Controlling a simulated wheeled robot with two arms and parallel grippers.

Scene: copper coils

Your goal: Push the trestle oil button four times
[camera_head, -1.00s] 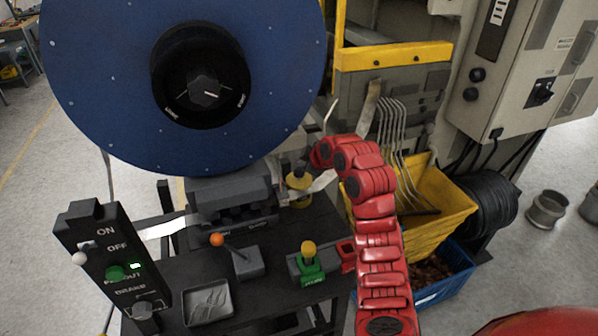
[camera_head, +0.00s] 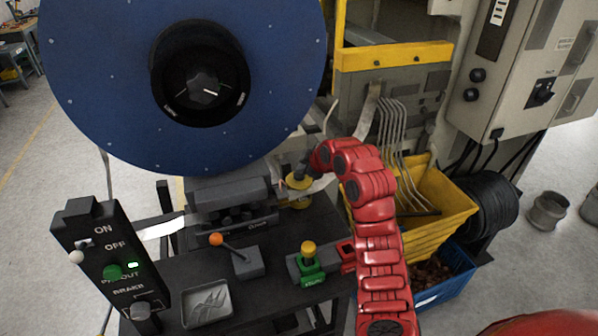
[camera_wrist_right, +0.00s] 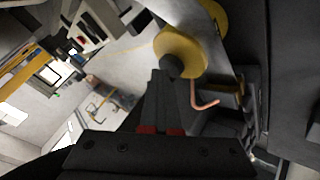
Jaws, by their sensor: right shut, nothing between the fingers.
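My right gripper (camera_head: 299,177) is shut and empty. In the head view its dark fingers come down from the red arm to the yellow disc (camera_head: 299,198) behind the bench. In the right wrist view the fingertips (camera_wrist_right: 171,76) are at the black knob in the middle of the yellow disc (camera_wrist_right: 188,48); I cannot tell whether they touch it. A yellow round button (camera_head: 308,248) on a green base stands nearer on the bench, left of the red forearm. No label reading trestle oil is legible. My left gripper is not in view.
A control box (camera_head: 92,262) with ON, OFF and BRAKE labels stands at the left. An orange-tipped lever (camera_head: 217,239) and a grey tray (camera_head: 206,306) are on the bench. The blue reel (camera_head: 95,70) looms behind. A yellow bin (camera_head: 455,205) stands right of the arm.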

